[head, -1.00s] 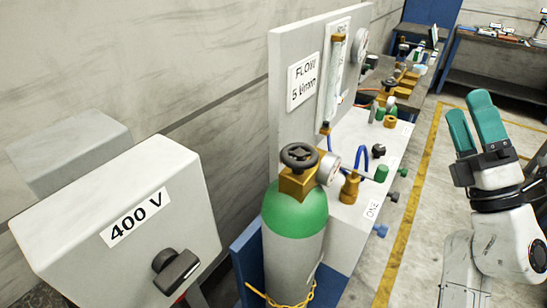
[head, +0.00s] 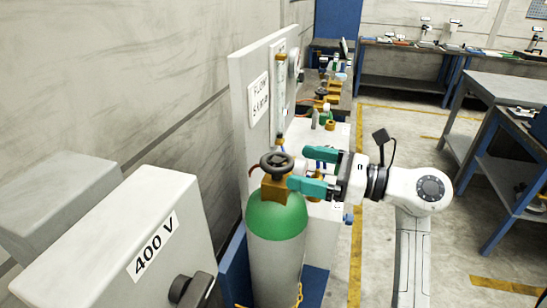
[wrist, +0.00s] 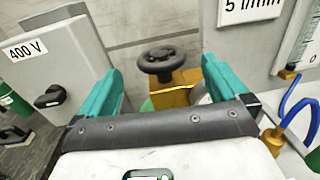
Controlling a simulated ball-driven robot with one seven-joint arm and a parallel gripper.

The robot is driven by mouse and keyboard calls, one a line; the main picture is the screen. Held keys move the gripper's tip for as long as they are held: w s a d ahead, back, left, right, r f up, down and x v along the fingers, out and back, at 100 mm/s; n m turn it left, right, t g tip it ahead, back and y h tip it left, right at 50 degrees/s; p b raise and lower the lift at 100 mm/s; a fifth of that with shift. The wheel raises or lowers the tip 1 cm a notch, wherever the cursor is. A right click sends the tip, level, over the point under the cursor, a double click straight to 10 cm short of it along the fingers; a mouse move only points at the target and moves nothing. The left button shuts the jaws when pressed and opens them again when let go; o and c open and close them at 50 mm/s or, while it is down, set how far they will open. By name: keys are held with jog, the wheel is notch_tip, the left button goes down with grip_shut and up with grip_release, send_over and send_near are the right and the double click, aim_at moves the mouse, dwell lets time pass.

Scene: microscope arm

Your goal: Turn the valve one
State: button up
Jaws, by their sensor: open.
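A dark handwheel valve (head: 276,161) sits on a brass body (head: 274,190) atop a gas cylinder (head: 277,222) with a green shoulder. My gripper (head: 297,170), with teal fingers, is open and reaches in from the right at about the valve's height. In the head view its nearer finger overlaps the right side of the brass body; I cannot tell whether they touch. In the wrist view the handwheel (wrist: 160,60) shows ahead, between the two fingers and beyond their tips. The gauge beside the valve is mostly hidden by the fingers.
A grey 400 V box (head: 125,240) with a dark knob (head: 192,288) stands at the left. A flow panel (head: 243,100) rises behind the cylinder. Blue hoses (wrist: 295,105) are at the right in the wrist view. Workbenches (head: 480,95) stand at the back right.

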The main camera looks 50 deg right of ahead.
aim_at(277, 159)
jog(key=p+x, duration=0.1)
jog(key=x, duration=0.5)
jog(key=shift+w+a, duration=0.1)
jog(key=shift+w, duration=0.25)
jog(key=shift+c, duration=0.3)
jog(key=c, duration=0.9)
